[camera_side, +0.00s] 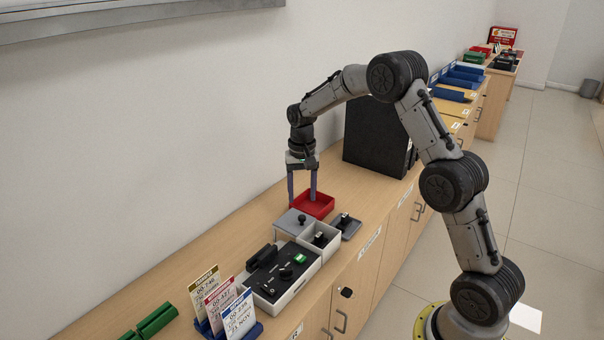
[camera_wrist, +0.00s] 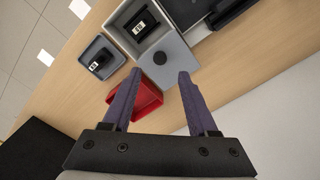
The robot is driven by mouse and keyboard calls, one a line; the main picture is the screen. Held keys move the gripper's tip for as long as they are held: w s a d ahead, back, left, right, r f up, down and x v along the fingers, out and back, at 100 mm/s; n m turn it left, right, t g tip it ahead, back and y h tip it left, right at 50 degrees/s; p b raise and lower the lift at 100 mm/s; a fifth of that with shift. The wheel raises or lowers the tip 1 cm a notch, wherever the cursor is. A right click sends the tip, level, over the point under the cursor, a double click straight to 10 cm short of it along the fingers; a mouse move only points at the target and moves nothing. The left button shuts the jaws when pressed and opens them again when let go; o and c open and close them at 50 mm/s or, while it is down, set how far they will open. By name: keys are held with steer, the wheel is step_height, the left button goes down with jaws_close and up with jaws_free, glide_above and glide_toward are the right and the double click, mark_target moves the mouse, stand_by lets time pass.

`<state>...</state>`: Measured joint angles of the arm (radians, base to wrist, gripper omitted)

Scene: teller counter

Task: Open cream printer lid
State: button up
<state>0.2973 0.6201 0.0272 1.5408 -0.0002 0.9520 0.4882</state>
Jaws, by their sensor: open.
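A cream device with a black top panel (camera_side: 283,272), a black knob and a green button stands on the counter; I take it for the printer. A black raised part (camera_side: 262,258) lies along its back. Beside it is a pale box (camera_side: 330,246) with an open compartment holding a black stamp-like item. A grey lid with a black knob (camera_side: 291,226) covers its wall side; it also shows in the wrist view (camera_wrist: 172,72). My gripper (camera_side: 302,199) is open and empty, fingers pointing down over the red tray (camera_side: 324,210). In the wrist view the gripper (camera_wrist: 158,76) has the knob just beyond its fingertips.
A grey tray (camera_side: 353,234) with another black item sits by the counter's front edge. A large black box (camera_side: 370,140) stands behind the red tray. Upright cards (camera_side: 218,305) in a blue holder stand at the near end. The wall runs along the back.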

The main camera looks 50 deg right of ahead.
step_height(320, 180, up, 7)
stand_by(0.3)
steer(key=s+a+r+n+t, duration=0.1)
steer(key=a+r, duration=0.1)
steer(key=r, duration=0.3)
steer(key=s+a+r+t, duration=0.1)
steer(key=s+a+r, duration=0.15)
steer(key=r, duration=0.25)
steer(key=s+a+r+n+t, duration=0.2)
steer(key=s+a+r, duration=0.45)
steer(key=s, duration=0.35)
steer(key=s+a+f+n, duration=0.1)
steer(key=s+f+n, duration=0.2)
steer(key=s, duration=0.5)
steer(key=s+a+f+n+t, duration=0.1)
steer(key=s+a+f+n, duration=0.1)
steer(key=s+f, duration=0.3)
steer(key=s+n, duration=0.1)
steer(key=s, duration=0.3)
steer(key=shift+s+a+t, duration=0.25)
steer(key=shift+t, duration=0.05)
